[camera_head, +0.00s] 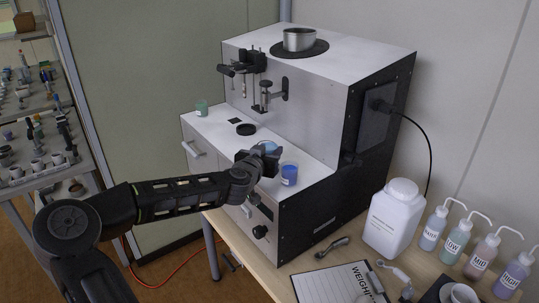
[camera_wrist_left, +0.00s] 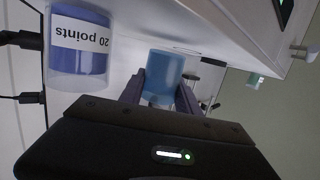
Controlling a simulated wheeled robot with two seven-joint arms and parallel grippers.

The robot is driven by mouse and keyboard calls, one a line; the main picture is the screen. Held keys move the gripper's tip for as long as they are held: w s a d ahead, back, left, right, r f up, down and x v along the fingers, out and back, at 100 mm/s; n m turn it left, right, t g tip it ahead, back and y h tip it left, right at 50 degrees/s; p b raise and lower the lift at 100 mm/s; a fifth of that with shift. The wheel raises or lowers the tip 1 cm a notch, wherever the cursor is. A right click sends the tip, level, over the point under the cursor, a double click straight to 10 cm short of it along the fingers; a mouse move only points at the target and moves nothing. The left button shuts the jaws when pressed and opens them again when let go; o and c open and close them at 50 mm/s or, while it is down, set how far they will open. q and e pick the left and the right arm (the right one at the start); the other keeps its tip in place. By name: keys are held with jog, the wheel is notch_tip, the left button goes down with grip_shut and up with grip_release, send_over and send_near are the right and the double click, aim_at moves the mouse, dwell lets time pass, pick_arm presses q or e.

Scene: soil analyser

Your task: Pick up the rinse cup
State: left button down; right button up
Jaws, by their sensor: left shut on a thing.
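A light-blue cup (camera_head: 268,146) is at the machine's white front ledge (camera_head: 222,130). It also shows in the left wrist view (camera_wrist_left: 163,75), with a finger on each side. My left gripper (camera_head: 258,158) is shut on this cup. No label shows on it, so I cannot read whether it is the rinse cup. I cannot tell whether its base touches the ledge. A clear cup of darker blue liquid (camera_head: 289,174) stands just right of the gripper; in the wrist view its label (camera_wrist_left: 80,35) reads "20 points". My right gripper is not in view.
A green cup (camera_head: 201,108) stands at the ledge's far left end. A black ring (camera_head: 246,129) lies on the ledge, under the clamps (camera_head: 243,65). A white jug (camera_head: 396,215), several wash bottles (camera_head: 480,250) and a clipboard (camera_head: 335,284) are on the wooden table at right.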

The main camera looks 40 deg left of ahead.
pick_arm(q)
notch_tip(320, 180, up, 8)
jog(key=shift+r, duration=0.15)
dwell(0.7)
dwell(0.4)
dwell(0.5)
